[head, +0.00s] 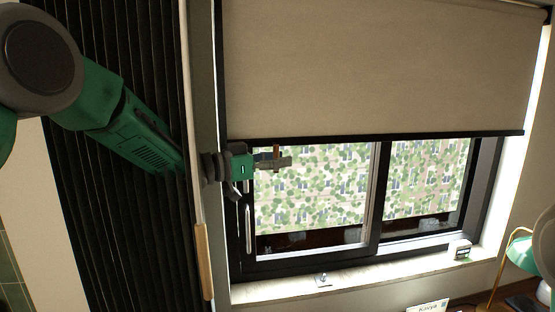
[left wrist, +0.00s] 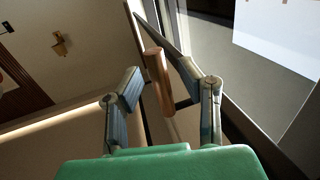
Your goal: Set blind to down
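The beige roller blind (head: 370,65) covers roughly the upper half of the window, and its dark bottom bar (head: 400,135) hangs level across the panes. My left gripper (head: 280,160) is just below the bar's left part, in front of the window. A small wooden pull (head: 276,151) shows at its fingertips. In the left wrist view, the wooden pull (left wrist: 157,78) is between the spread fingers of the left gripper (left wrist: 165,90), with space visible beside it. Whether a finger touches it I cannot tell. My right gripper is not in view.
A dark pleated curtain (head: 130,60) hangs at the left, with a long wooden handle (head: 202,262) beside the window frame. The sill (head: 300,290) holds a small clock-like box (head: 460,250). A green lamp (head: 521,252) stands at the lower right.

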